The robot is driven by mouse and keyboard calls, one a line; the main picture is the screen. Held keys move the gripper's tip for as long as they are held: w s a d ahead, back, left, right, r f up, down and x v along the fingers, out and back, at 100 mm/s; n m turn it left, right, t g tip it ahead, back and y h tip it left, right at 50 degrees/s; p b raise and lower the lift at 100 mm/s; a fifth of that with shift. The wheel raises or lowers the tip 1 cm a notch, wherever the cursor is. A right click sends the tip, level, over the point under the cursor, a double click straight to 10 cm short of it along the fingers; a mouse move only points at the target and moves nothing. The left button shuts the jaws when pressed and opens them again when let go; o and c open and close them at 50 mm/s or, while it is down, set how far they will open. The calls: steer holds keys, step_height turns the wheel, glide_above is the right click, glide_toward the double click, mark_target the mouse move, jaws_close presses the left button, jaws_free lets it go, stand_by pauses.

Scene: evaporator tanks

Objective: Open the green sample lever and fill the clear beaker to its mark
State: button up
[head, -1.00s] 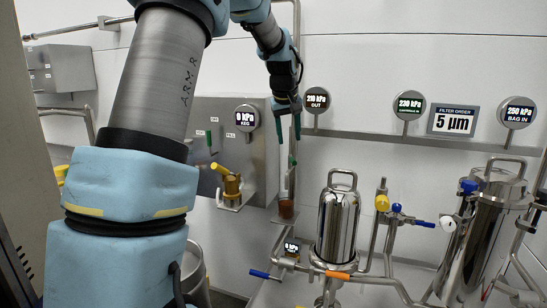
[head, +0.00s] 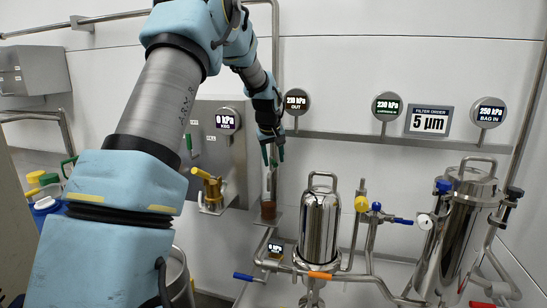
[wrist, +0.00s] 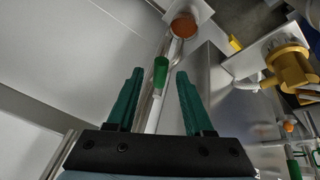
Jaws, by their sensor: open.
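My gripper (head: 273,153) is open, pointing down in front of the wall pipe. In the wrist view the green sample lever (wrist: 160,75) stands between the two open green fingers (wrist: 160,100), with gaps on both sides. In the head view the lever (head: 273,163) is small and hard to separate from the fingertips. The clear beaker (head: 268,211) stands on a small shelf below the gripper and holds reddish-brown liquid. It also shows beyond the fingertips in the wrist view (wrist: 184,25). Its mark is too small to make out, and I cannot tell whether liquid is flowing.
A brass valve with a yellow handle (head: 210,190) sits left of the beaker, close to the steel panel. A steel filter housing (head: 319,228) stands right of the beaker, with piping and coloured handles. The wall gauge (head: 296,101) marked OUT is close right of my gripper.

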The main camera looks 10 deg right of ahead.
steer(key=shift+c, duration=0.3)
jaws_close()
stand_by(1.1)
